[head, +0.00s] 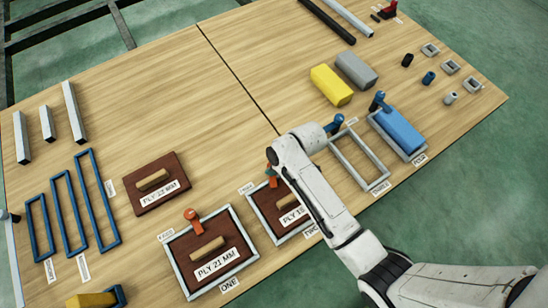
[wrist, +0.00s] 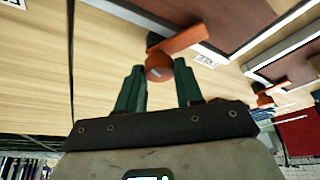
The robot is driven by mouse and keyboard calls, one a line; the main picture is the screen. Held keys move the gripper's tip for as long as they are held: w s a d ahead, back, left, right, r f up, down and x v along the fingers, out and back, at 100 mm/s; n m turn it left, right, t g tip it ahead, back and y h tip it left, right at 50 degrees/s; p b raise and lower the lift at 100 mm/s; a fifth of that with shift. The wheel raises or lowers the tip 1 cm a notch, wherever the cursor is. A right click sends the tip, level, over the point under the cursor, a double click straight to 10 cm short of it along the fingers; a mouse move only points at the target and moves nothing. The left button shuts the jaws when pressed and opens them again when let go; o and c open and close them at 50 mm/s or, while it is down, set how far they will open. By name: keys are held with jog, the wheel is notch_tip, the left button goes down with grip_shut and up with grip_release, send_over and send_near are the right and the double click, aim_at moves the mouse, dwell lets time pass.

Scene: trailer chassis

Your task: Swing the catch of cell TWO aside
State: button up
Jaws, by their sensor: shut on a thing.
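In the head view the gripper (head: 270,172) is mostly hidden behind my white wrist, at the far edge of cell TWO.
Cell ONE (head: 176,270), with its PLY 21 MM panel and orange catch (head: 192,216), lies close left. A loose PLY 12 MM panel (head: 170,168) lies behind it. Empty cell THREE (head: 376,165) and a blue block (head: 398,130) in cell FOUR are right. Bare wood lies behind my gripper.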

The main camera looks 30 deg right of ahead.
aim_at(274, 184)
jog(key=m+p, duration=0.1)
jog(key=m+h+p, duration=0.1)
jog(key=m+p, duration=0.1)
jog(key=shift+s+a+r+m, duration=0.15)
jog(key=shift+r+m, duration=0.05)
jog(key=shift+m, duration=0.1)
jog(key=m+h+p, duration=0.1)
jog(key=m, duration=0.1)
jog(key=shift+a+f+m+t, duration=0.1)
jog(key=shift+m+t, duration=0.3)
jog(key=m+h, duration=0.1)
jog(key=m, duration=0.2)
jog(key=m+h+p, duration=0.1)
jog(key=m, duration=0.2)
jog(key=shift+a+f+h, duration=0.1)
jog(key=shift+h, duration=0.3)
jog(key=o, duration=1)
jog(key=p+v, duration=0.2)
jog(key=v, duration=0.8)
jog(key=shift+r+p, duration=0.4)
jog(key=shift+a, duration=0.1)
